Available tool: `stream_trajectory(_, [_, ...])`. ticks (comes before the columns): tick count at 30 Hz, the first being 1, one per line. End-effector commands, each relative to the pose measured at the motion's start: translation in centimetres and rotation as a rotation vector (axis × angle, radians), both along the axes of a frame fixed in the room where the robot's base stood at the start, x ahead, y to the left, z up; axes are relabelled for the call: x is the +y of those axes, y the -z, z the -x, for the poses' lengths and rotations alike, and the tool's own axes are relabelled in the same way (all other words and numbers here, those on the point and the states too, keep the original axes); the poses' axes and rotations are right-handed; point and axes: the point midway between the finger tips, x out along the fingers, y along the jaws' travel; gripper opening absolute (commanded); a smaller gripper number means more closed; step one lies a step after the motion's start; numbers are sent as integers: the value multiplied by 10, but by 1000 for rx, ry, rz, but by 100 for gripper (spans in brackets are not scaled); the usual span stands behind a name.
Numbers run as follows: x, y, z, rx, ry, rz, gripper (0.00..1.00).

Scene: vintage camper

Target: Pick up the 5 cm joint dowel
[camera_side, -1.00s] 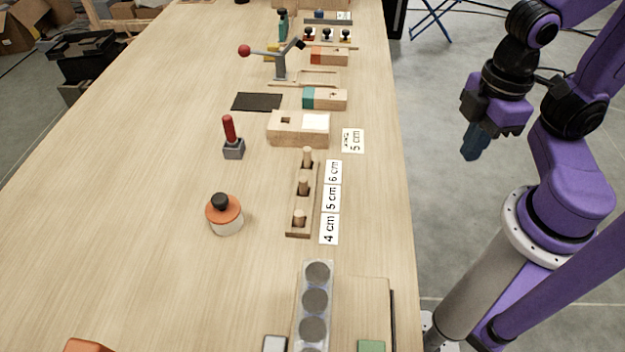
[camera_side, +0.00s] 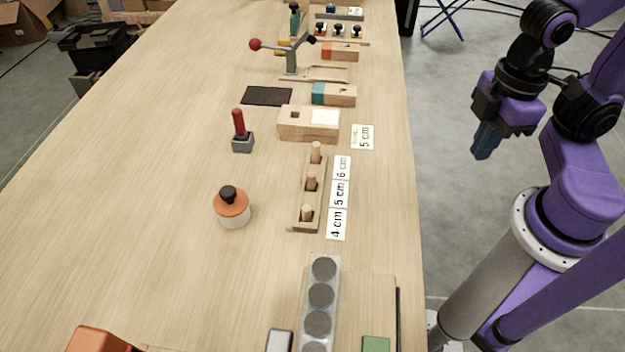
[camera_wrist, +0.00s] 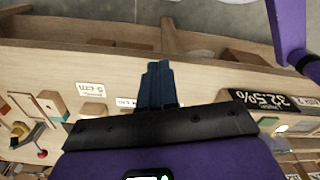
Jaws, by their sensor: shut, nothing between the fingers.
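Three wooden dowels stand in a narrow wooden rack (camera_side: 308,200) near the table's right edge in the side view. The middle dowel (camera_side: 312,180) stands beside the card marked 5 cm (camera_side: 340,193). The other dowels, beside the 6 cm and 4 cm cards, stand behind (camera_side: 316,152) and in front (camera_side: 307,213) of it. My gripper (camera_side: 484,152) is off the table to the right, its blue fingers shut, empty and pointing down, well apart from the rack. The shut fingers also show in the wrist view (camera_wrist: 158,72), where I cannot make out the dowels.
A wooden block (camera_side: 292,132) with a square hole stands behind the rack, with another 5 cm card (camera_side: 363,137) beside it. An orange-topped jar (camera_side: 232,209) and a red-handled tool (camera_side: 240,130) stand left. A strip of grey discs (camera_side: 321,295) lies in front.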

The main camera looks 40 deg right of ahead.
Motion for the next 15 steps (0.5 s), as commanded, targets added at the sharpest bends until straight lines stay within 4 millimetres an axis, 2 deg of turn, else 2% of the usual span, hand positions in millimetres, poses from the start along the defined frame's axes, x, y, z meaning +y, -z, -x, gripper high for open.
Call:
stream_trajectory(2, [0, 0, 0, 0, 0, 0, 0])
stream_trajectory(6, [0, 0, 0, 0, 0, 0, 46])
stream_trajectory(7, [0, 0, 0, 0, 0, 0, 48])
stream_trajectory(15, [0, 0, 0, -1, -6, 5, 48])
